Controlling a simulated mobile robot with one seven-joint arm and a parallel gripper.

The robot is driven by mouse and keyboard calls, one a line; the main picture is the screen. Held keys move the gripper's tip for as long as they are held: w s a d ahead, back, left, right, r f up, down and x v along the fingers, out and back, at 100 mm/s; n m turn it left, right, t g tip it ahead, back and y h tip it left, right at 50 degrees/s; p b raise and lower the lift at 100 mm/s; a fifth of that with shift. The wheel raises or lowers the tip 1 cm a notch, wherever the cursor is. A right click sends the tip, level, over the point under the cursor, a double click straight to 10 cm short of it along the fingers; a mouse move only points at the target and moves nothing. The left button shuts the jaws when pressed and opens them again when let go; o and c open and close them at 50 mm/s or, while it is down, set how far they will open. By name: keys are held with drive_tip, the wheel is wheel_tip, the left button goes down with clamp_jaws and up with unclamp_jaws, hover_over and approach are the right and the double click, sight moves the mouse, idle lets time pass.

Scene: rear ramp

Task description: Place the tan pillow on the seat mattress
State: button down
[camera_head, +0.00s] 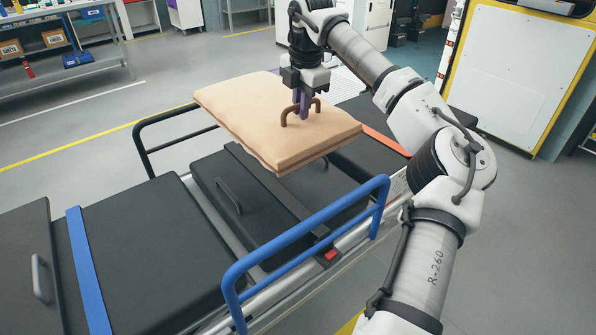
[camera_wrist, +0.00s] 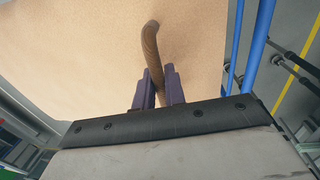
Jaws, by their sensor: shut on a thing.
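The tan pillow (camera_head: 270,117) is a flat, tan rectangular pad with a brown arched handle (camera_head: 300,109) on top. My gripper (camera_head: 303,112) is shut on that handle from above. The pillow is over the middle part of a black-cushioned stretcher; it looks raised above it, though the gap beneath is hard to judge. In the wrist view, the purple fingers (camera_wrist: 158,88) pinch the brown handle, with the tan surface (camera_wrist: 75,60) behind.
A blue side rail (camera_head: 310,235) stands at the stretcher's near side and a black rail (camera_head: 170,122) at its far side. A black section with a blue strap (camera_head: 88,270) lies at the left. A shelf with boxes (camera_head: 60,45) stands back left.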

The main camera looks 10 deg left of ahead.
wheel_tip(320, 180, down, 18)
drive_tip(key=p, duration=0.2)
drive_tip(key=shift+f, duration=0.15)
drive_tip(key=c, duration=1.5)
unclamp_jaws()
drive_tip(key=shift+o, duration=0.2)
drive_tip(key=r, duration=0.4)
drive_tip(key=r+b, duration=0.1)
drive_tip(key=r, duration=0.3)
drive_tip(key=s+d+r, duration=0.1)
drive_tip(key=r, duration=0.3)
drive_tip(key=shift+b, duration=0.3)
